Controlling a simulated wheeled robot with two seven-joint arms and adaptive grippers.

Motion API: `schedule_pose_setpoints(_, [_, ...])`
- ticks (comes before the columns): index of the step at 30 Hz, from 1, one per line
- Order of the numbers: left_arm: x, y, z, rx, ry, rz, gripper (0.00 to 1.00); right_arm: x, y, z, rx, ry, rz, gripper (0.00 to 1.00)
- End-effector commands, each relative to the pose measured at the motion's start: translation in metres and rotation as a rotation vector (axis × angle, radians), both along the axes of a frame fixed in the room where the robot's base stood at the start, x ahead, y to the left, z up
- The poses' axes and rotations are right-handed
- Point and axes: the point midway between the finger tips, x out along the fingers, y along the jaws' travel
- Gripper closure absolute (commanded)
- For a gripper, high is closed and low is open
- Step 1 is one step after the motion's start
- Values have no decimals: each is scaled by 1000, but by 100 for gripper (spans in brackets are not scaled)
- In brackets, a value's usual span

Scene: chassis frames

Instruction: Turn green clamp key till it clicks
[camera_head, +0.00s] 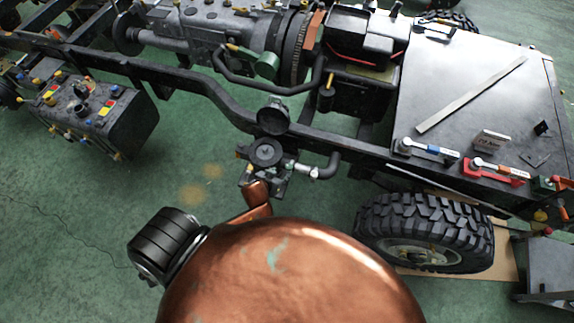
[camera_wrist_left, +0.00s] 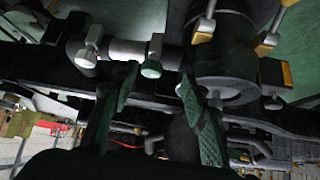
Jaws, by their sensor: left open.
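A small pale green key (camera_wrist_left: 152,69) sits on a clamp at the right end of a white sleeve (camera_wrist_left: 128,49) on a dark pipe. In the left wrist view my left gripper (camera_wrist_left: 160,88) is open, its green-padded fingers on either side of and just below the key. Nothing is held between them, and I cannot tell whether a finger touches the key. In the head view the left gripper (camera_head: 268,182) is small and dark beside the pipe fitting (camera_head: 300,167) under the frame rail. The key is too small to make out there. My right gripper is not in view.
A dark cylinder (camera_wrist_left: 226,60) with brass fittings stands close to the right finger. A black frame rail (camera_head: 215,97) runs past the fitting, and a large tyre (camera_head: 425,225) stands to the right. Green floor (camera_head: 90,220) is free at left.

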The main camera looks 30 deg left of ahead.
Motion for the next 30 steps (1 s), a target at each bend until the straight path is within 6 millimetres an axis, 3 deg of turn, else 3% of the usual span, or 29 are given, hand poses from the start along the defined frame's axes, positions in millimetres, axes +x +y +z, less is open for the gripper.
schedule_pose_setpoints(1, [6,-3,13,-7,-22,-2,59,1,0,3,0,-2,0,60])
schedule_pose_setpoints(4, [14,-7,17,-18,-41,1,59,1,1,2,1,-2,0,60])
schedule_pose_setpoints(18, [60,-3,-30,-20,-41,1,59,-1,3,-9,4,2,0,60])
schedule_pose_setpoints(30, [65,-2,-35,-20,-41,1,59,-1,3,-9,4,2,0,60])
